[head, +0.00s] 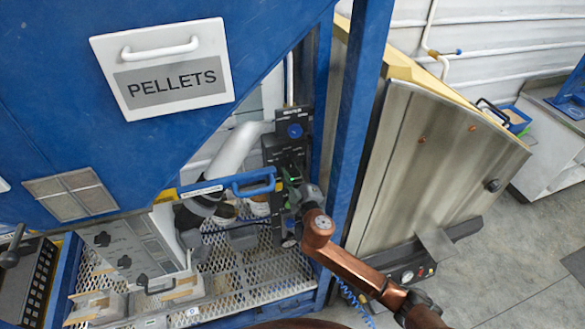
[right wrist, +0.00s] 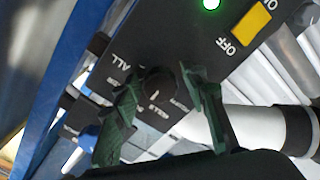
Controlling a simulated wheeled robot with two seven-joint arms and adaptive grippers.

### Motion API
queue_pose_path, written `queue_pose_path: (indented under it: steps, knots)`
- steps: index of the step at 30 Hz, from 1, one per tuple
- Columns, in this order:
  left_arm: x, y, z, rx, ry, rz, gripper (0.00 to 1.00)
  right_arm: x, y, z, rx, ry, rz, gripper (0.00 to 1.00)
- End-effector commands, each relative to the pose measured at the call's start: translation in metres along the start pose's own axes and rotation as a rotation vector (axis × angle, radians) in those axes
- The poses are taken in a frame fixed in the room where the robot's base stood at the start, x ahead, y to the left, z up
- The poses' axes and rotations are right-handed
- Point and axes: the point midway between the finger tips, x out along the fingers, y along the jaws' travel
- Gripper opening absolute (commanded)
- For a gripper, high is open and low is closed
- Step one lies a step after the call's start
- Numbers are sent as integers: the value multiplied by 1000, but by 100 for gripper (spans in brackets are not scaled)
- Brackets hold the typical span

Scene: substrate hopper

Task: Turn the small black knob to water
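The small black knob (right wrist: 160,85) sits on a black control panel (right wrist: 190,45) in the right wrist view. A short white pointer line shows on the knob's lower part. White lettering surrounds it; "ALL" is legible to the upper left, and other words are partly hidden by my fingers. My right gripper (right wrist: 158,92) has its dark green fingers apart, one on each side of the knob. I cannot tell whether they touch it. My left gripper is out of view.
The wrist view shows a yellow ON/OFF switch (right wrist: 251,24) and a lit green lamp (right wrist: 211,3) on the panel. In the head view, a blue round control (head: 295,131) is above my gripper. A blue frame post (head: 357,120) stands close to its right; a blue handle (head: 254,182) is to its left.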

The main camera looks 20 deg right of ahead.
Motion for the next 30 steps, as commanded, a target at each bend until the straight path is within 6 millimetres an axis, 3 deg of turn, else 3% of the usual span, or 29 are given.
queue_pose_path:
  steps: [15,23,30]
  knots:
    - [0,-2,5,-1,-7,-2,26,0,4,5,-2,-2,1,4]
    - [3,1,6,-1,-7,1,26,0,0,2,36,-3,2,4]
    - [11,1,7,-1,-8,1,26,0,-2,2,170,-3,2,4]
